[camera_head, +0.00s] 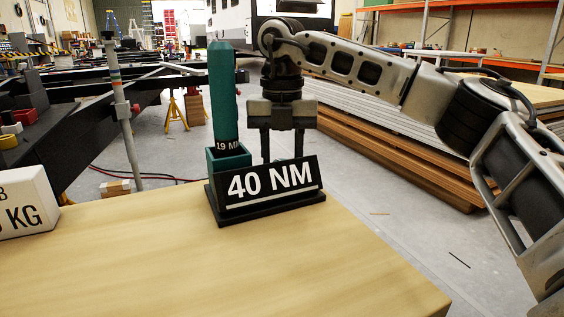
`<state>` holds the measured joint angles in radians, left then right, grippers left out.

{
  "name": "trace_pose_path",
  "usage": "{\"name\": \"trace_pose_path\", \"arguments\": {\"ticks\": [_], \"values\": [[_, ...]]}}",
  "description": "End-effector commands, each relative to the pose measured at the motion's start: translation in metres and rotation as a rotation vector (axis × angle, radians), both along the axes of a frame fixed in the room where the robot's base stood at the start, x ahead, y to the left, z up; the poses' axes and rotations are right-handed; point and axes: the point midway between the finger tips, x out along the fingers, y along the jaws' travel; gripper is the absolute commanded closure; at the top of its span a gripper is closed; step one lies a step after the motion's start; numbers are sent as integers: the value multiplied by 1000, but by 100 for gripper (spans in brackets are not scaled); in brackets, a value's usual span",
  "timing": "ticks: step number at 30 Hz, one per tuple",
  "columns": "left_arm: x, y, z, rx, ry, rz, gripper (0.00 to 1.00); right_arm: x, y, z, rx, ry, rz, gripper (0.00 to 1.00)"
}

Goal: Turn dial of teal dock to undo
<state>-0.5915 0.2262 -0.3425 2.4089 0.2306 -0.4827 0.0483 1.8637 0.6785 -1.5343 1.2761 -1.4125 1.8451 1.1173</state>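The teal dock (229,159) stands on a black base at the far edge of the wooden table. A tall teal tool (223,95) marked "19 M…" stands upright in it. A black sign (272,189) reading "40 NM" leans at the front of the base. My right gripper (282,152) comes in from the right and points down behind the sign, just right of the teal dock. Its two fingers are apart, but the sign hides their tips. I see no dial; the area behind the sign is hidden. My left gripper is not in view.
A white block (24,204) with "KG" lettering sits at the table's left edge. The wooden table (220,265) is clear in front of the sign. Behind are a grey floor, a dark chassis frame on the left and stacked boards (390,150) on the right.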

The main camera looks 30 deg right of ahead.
Motion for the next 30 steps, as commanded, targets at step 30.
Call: {"name": "trace_pose_path", "arguments": {"ticks": [30], "values": [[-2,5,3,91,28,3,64,0,0,2,0,4,168,93]]}}
